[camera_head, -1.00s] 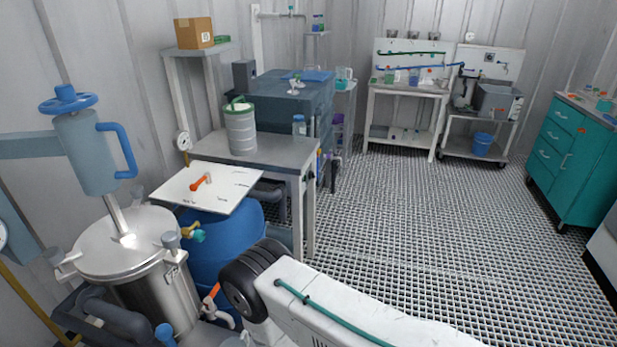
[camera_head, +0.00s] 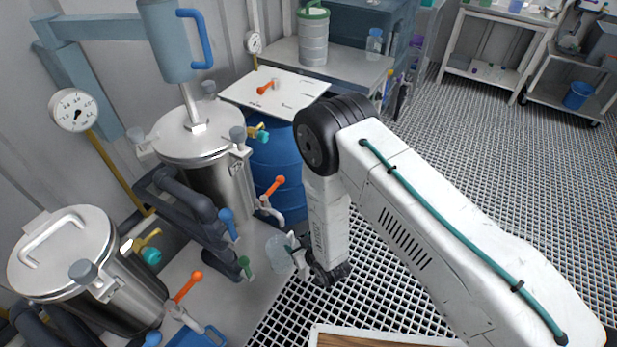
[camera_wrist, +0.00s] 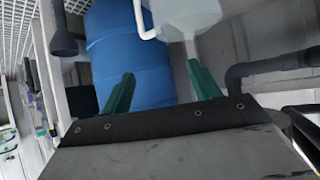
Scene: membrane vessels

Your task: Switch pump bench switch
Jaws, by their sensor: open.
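No part is clearly marked as the pump bench switch. An orange lever (camera_head: 268,87) sits on a white panel (camera_head: 300,97) above the blue drum, and I cannot tell whether it is that switch. My gripper (camera_wrist: 160,69) shows two green fingers, apart and with nothing between them. In the head view the gripper is low beside a clear jug (camera_head: 279,254), partly hidden by my own wrist. In the wrist view the blue drum (camera_wrist: 133,45) lies beyond the fingers. My gripper is well below the panel and not touching the lever.
Two steel vessels (camera_head: 205,145) (camera_head: 62,250) stand at left with dark pipes. More orange-handled valves (camera_head: 272,187) (camera_head: 187,287) are near them. A pressure gauge (camera_head: 73,110) is at far left. A grey table (camera_head: 345,75) stands behind. Open grating floor (camera_head: 480,160) lies right.

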